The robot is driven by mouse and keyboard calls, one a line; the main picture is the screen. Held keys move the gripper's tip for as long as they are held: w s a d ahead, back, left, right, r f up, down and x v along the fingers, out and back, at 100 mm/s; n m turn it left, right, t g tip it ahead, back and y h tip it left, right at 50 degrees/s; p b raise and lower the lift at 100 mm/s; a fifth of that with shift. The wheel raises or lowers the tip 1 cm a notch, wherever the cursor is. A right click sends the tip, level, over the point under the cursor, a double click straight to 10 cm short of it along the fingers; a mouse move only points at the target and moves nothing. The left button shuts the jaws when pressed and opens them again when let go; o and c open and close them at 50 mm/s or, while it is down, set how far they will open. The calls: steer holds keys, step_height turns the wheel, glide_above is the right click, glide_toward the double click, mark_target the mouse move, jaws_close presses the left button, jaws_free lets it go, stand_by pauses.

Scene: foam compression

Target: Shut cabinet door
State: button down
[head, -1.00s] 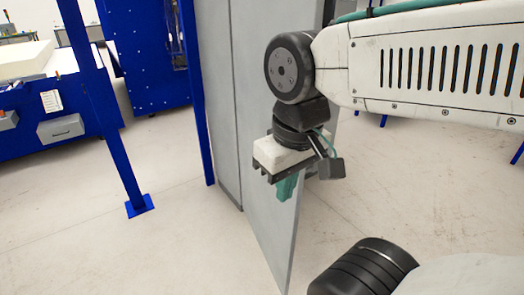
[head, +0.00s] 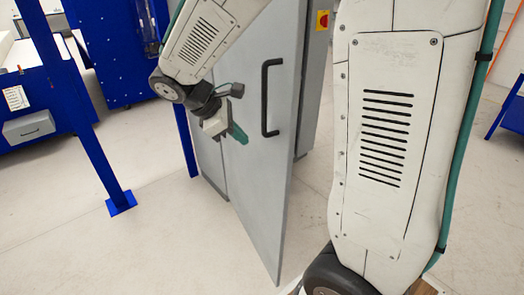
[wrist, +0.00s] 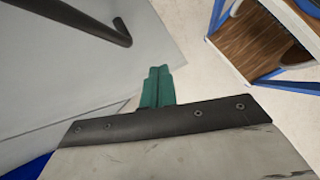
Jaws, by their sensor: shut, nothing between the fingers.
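The grey cabinet door (head: 255,190) stands ajar from the grey cabinet (head: 312,85), its lower corner reaching toward me over the floor. Its black bar handle (head: 267,97) is on the outer face. My gripper (head: 239,134) has teal fingers, shut and empty, in front of that face, left of the handle and lower than its middle. I cannot tell whether it touches the door. In the wrist view, the shut fingers (wrist: 157,86) point past the grey door panel (wrist: 70,75), with the handle (wrist: 85,18) at upper left.
A red and yellow switch (head: 323,19) is on the cabinet's side. A blue post (head: 80,110) stands on the floor at left, with blue machines behind it. The wrist view shows a wooden-shelved blue frame (wrist: 258,45). The floor between post and door is clear.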

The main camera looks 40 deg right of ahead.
steer(key=w+f+n+h, duration=0.2)
steer(key=w+f+n, duration=0.2)
steer(key=w+f, duration=0.25)
glide_toward(270, 154)
step_height(270, 154, down, 4)
steer(key=d, duration=0.1)
steer(key=s+d, duration=0.1)
steer(key=d, duration=0.1)
steer(key=shift+f, duration=0.2)
steer(key=shift+s+d, duration=0.1)
steer(key=shift+d, duration=0.4)
steer(key=shift+d, duration=0.1)
